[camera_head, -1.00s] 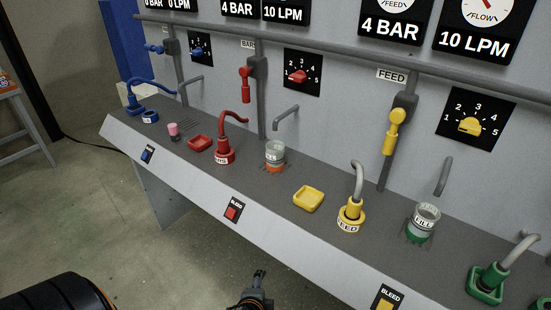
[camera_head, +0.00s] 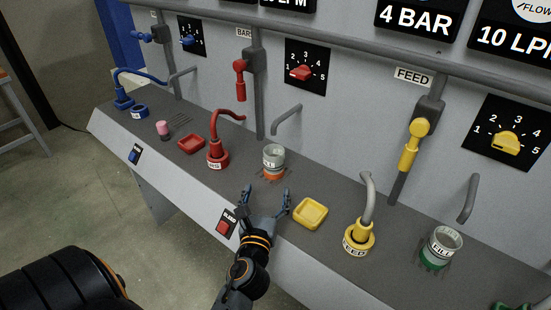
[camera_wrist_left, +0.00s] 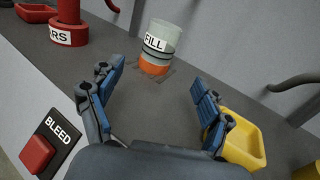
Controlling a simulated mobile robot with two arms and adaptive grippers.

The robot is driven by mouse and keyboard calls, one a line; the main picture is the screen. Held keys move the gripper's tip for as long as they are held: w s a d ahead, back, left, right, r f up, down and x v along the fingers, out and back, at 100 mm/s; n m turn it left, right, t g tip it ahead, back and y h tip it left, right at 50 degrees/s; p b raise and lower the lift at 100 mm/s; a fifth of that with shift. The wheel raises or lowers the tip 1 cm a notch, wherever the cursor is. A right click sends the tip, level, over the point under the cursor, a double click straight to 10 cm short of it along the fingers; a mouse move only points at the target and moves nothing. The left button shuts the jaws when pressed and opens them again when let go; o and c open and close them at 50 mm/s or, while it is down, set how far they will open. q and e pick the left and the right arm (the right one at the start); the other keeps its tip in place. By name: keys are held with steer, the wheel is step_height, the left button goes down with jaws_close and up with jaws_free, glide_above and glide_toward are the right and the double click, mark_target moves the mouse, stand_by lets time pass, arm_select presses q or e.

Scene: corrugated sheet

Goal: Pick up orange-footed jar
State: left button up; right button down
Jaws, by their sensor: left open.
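The orange-footed jar (camera_head: 273,160) stands upright on the grey console top, below a grey spout. It is clear with a FILL label and an orange base. It also shows in the left wrist view (camera_wrist_left: 158,47), ahead of the fingers and roughly midway between them. My left gripper (camera_head: 266,192) is open and empty at the console's front edge, in front of the jar and apart from it. Its two blue fingers (camera_wrist_left: 152,95) are spread wide in the left wrist view. My right gripper is not in view.
A yellow tray (camera_head: 311,213) lies close to the right finger. A red fitting (camera_head: 217,155) and red tray (camera_head: 191,144) stand left of the jar. A yellow fitting (camera_head: 358,238) and green-footed jar (camera_head: 440,247) are to the right. A red BLEED button (camera_head: 223,227) is on the front panel.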

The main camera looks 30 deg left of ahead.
arm_select(q)
steer(key=p, duration=0.1)
glide_toward(275, 153)
steer(key=shift+w+a+r, duration=0.1)
steer(key=shift+w+a, duration=0.05)
steer(key=shift+w, duration=0.45)
steer(key=shift+x, duration=0.9)
steer(key=x, duration=0.3)
steer(key=shift+w+a, duration=0.2)
steer(key=shift+w, duration=0.1)
steer(key=shift+w+a+f, duration=0.2)
steer(key=shift+w, duration=0.15)
steer(key=shift+s, duration=0.1)
steer(key=shift+c, duration=0.4)
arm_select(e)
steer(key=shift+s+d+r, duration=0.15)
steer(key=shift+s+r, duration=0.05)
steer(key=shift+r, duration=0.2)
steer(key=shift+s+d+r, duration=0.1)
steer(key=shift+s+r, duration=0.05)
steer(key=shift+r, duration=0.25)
arm_select(q)
steer(key=c, duration=1.1)
steer(key=shift+r, duration=0.1)
steer(key=shift+c, duration=0.8)
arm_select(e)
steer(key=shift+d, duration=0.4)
arm_select(q)
steer(key=shift+p, duration=0.3)
